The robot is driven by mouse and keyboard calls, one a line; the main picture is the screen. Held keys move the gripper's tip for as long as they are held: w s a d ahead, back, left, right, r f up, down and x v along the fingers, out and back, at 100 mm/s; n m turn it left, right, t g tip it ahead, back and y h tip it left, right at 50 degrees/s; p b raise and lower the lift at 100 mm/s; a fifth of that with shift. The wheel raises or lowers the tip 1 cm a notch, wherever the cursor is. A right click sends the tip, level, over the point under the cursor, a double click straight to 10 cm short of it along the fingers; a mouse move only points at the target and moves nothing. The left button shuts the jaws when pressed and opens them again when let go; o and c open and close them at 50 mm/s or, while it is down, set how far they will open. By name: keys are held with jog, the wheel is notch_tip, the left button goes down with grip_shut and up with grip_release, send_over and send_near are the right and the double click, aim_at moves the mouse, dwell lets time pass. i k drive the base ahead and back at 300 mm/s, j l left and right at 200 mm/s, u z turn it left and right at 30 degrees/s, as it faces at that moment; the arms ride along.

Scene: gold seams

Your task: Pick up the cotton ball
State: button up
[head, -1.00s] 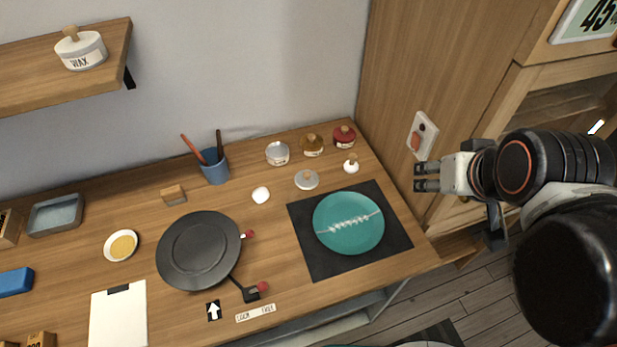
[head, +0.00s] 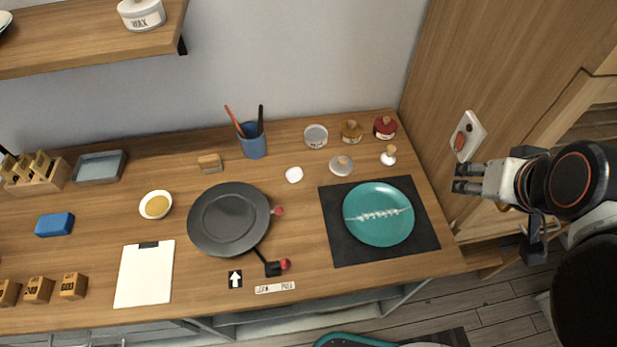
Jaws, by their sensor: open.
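The cotton ball (head: 294,174) is a small white puff lying on the wooden workbench, between the dark round turntable and the grey-lidded piece near the jars. My gripper (head: 467,178) is at the right, in the air beyond the bench's right end and near the wooden cabinet side. Its two dark fingers point left and are apart, with nothing between them. It is well to the right of the cotton ball, with the teal plate (head: 379,230) on its black mat (head: 343,250) lying between them in the picture.
Near the cotton ball are a blue cup (head: 253,146) with tools, a round lid (head: 341,166), small jars (head: 351,131) and a white-bodied knobbed piece (head: 388,157). The dark turntable (head: 229,219) is to its lower left. A shelf (head: 90,45) overhangs the back left.

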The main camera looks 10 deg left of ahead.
aim_at(294, 175)
jog(key=j+u, duration=0.15)
jog(key=u, duration=0.6)
